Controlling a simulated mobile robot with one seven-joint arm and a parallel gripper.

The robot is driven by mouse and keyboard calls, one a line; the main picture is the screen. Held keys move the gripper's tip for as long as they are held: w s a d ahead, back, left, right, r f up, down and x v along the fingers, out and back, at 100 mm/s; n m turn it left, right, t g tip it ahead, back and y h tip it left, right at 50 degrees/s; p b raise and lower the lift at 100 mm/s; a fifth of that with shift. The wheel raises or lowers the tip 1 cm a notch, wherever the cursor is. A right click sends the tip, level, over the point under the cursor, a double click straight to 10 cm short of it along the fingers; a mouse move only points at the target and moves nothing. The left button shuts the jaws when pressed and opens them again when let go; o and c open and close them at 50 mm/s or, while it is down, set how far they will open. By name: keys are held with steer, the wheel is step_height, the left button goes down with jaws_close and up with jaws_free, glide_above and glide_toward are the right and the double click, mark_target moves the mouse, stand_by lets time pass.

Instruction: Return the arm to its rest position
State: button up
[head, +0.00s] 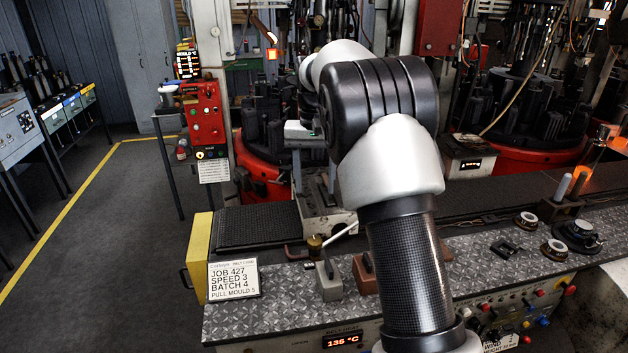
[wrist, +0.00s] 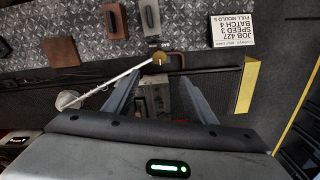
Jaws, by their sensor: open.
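My arm reaches forward over the metal bench, bent at a black joint, with my gripper (head: 313,185) hanging past it above the dark conveyor strip behind the bench plate. The arm covers part of this region in the head view. In the wrist view my gripper (wrist: 160,82) has its two grey fingers spread apart, with nothing seen held between them. A brass-coloured knob (head: 314,245) with a pale rod (head: 341,234) lies close to the gripper on the bench side. In the wrist view the rod (wrist: 110,82) runs to a pale rounded end at the left.
A job sign (head: 233,279) and yellow end guard (head: 201,257) stand at the bench's left end. Grey (head: 328,281) and brown (head: 364,275) blocks sit on the chequered plate (head: 270,314). A red control box (head: 203,118) stands behind. Floor at left is clear.

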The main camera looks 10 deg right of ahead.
steer(key=s+r+n+t+p, duration=0.1)
steer(key=s+r+t, duration=0.1)
steer(key=s+r, duration=0.55)
steer(key=s+r+t, duration=0.1)
steer(key=s+r, duration=0.4)
steer(key=s, duration=0.5)
steer(key=s+f+n+t, duration=0.1)
steer(key=s+f, duration=0.3)
steer(key=s, duration=1.2)
steer(key=shift+s+n+t+p, duration=0.4)
steer(key=shift+t+p, duration=0.05)
steer(key=shift+t, duration=0.35)
